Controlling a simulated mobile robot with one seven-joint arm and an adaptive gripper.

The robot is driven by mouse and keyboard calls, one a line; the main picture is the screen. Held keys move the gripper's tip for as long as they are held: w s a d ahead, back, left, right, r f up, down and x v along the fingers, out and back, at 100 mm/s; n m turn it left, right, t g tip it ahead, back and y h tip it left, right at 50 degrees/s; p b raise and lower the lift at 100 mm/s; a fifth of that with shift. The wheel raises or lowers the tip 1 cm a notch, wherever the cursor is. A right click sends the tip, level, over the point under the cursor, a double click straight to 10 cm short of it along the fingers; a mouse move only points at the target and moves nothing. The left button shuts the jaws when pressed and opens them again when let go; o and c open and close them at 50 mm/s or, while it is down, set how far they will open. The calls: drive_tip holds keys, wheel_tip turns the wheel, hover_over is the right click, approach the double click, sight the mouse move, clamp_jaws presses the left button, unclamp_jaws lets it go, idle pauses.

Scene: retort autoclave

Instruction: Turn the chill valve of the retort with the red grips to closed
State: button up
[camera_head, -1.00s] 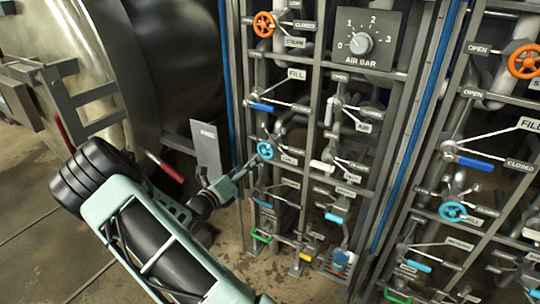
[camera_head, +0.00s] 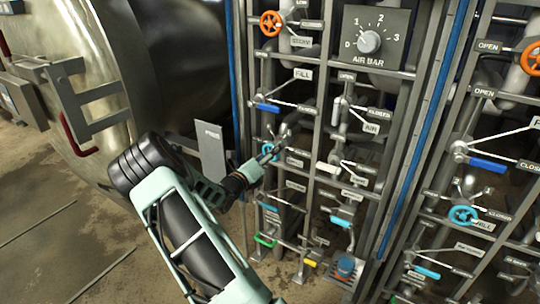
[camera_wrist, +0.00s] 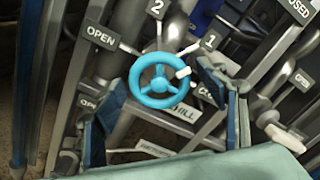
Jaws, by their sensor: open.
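The chill valve is a light blue handwheel (camera_head: 268,150) low on the left pipe rack, beside the retort with a red grip (camera_head: 77,138). In the wrist view the wheel (camera_wrist: 141,88) faces me, with a white mark on its rim at upper right. The mark points between the "1" plate (camera_wrist: 210,41) and a plate starting with "C", nearer "1". The OPEN plate (camera_wrist: 101,37) is at upper left. My gripper (camera_head: 268,158) is open in front of the wheel. Its fingers (camera_wrist: 160,80) stand on either side, apart from the rim. The right finger partly hides the "C" plate.
An orange handwheel (camera_head: 270,23) and a blue-handled FILL lever (camera_head: 266,107) sit above on the same rack. A white-handled lever (camera_head: 328,168) is to the right. A second rack with another blue wheel (camera_head: 463,215) stands farther right. Rack bars surround the wheel closely.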

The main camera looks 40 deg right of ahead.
drive_tip(key=c, duration=1.2)
drive_tip(key=shift+o, duration=0.2)
drive_tip(key=shift+m, duration=0.3)
drive_tip(key=m, duration=0.5)
drive_tip(key=shift+f+m, duration=0.1)
drive_tip(key=shift+m, duration=0.2)
drive_tip(key=m+b, duration=0.2)
drive_tip(key=m, duration=0.3)
drive_tip(key=shift+m, duration=0.3)
drive_tip(key=shift+a, duration=0.1)
drive_tip(key=o, duration=1.2)
drive_tip(key=shift+c, duration=0.2)
